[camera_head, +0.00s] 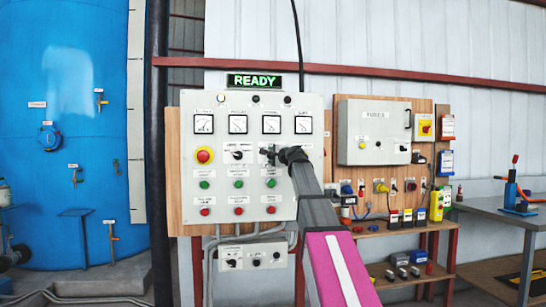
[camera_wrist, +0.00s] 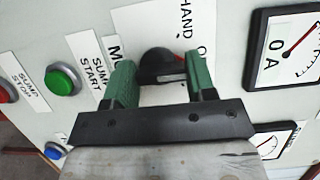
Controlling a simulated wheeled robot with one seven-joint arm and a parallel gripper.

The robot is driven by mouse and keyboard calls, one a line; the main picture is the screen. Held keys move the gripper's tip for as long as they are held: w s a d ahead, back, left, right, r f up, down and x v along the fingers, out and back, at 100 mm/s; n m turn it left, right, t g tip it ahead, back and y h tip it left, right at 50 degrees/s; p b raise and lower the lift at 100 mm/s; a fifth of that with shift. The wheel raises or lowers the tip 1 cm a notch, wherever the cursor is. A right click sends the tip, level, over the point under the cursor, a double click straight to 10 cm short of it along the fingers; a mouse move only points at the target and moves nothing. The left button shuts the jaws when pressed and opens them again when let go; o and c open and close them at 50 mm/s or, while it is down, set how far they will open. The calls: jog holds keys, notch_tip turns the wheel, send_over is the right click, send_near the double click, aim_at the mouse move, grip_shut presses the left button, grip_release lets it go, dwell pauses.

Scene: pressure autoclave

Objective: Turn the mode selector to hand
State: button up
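The mode selector is a black knob (camera_wrist: 160,66) with a red mark on its right side, seen in the wrist view. The word HAND stands above it, and a label beginning with O is at its upper right. My gripper (camera_wrist: 160,72) has its green fingers spread, one on each side of the knob. The fingers look open around it; whether either one touches is unclear. In the head view my gripper (camera_head: 272,154) is at the right side of the grey control panel (camera_head: 252,105), and my arm hides part of the selector.
A red emergency button (camera_head: 204,155) and another black selector (camera_head: 237,154) are to the left on the panel. Green buttons, including one near the fingers (camera_wrist: 62,79), sit below the selectors. Gauges (camera_head: 303,124) are above. A lit READY sign (camera_head: 254,80) tops the panel.

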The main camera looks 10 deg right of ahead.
jog(key=shift+r, duration=0.1)
jog(key=n+g+h, duration=0.1)
jog(key=n, duration=0.3)
jog(key=shift+a, duration=0.1)
jog(key=n+g+h, duration=0.1)
jog(key=n+h, duration=0.1)
jog(key=n, duration=0.1)
jog(key=shift+a+n, duration=0.1)
jog(key=shift+n, duration=0.3)
dwell(0.5)
jog(key=o, duration=0.9)
